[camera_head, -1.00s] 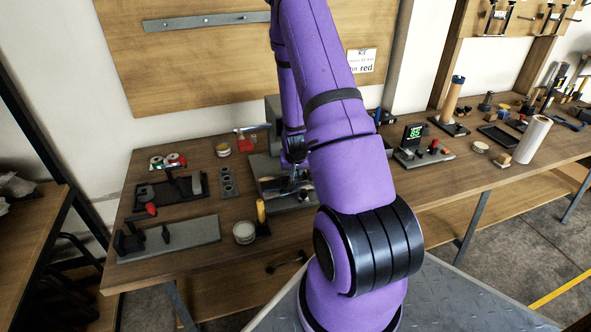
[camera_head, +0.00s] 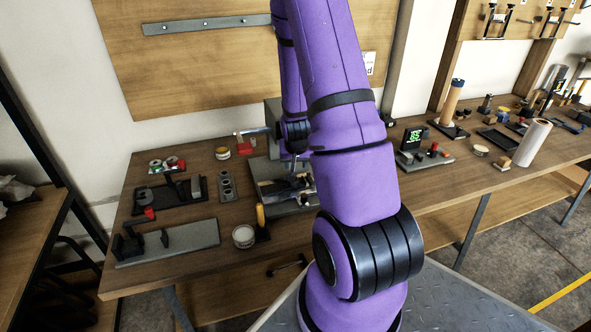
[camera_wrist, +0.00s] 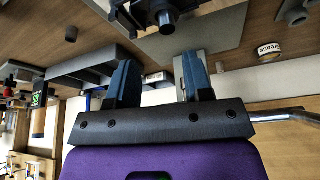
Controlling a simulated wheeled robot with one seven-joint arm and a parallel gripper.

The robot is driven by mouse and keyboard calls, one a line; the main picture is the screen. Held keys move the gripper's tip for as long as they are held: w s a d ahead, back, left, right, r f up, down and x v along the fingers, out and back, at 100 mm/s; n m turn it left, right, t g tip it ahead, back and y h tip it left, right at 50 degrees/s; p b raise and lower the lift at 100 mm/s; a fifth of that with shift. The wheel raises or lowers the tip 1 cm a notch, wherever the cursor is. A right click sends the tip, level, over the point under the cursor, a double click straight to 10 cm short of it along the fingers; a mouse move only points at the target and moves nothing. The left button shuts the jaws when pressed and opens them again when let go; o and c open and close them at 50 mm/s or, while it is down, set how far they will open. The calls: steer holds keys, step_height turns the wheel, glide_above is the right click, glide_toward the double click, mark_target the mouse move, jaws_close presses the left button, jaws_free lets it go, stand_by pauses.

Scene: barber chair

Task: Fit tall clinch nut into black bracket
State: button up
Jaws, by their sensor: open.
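My gripper (camera_wrist: 158,80) is open in the wrist view, with bare space between its two blue-grey fingers. In the head view it is small and partly hidden by my purple arm, above a grey fixture plate (camera_head: 262,172) with dark and metal parts on it. A black part with a round end (camera_wrist: 157,14) stands beyond the fingers at the top of the wrist view, apart from them. I cannot tell for sure which part is the black bracket. The tall clinch nut cannot be made out; a grey strip with round holes (camera_head: 226,187) lies left of the fixture.
A black tray (camera_head: 165,198) and a grey plate with black clamps (camera_head: 185,241) lie on the left of the bench. A round tin (camera_head: 243,236) and a yellow-handled tool (camera_head: 261,217) are near the front edge. A green-lit display (camera_head: 414,138) stands to the right.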

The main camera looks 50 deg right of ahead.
steer(key=s+a+r+n+t+y, duration=0.1)
steer(key=a+r+n, duration=0.1)
steer(key=a+r, duration=0.9)
steer(key=s+a+r+n+t+y, duration=0.1)
steer(key=a+r+n, duration=0.2)
steer(key=a+r, duration=0.75)
steer(key=s+a+r+n+y, duration=0.1)
steer(key=s+a+r+n, duration=0.3)
steer(key=s+r, duration=1)
steer(key=a, duration=0.3)
steer(key=shift+s+a, duration=0.15)
steer(key=shift+s, duration=0.2)
steer(key=shift+c, duration=0.2)
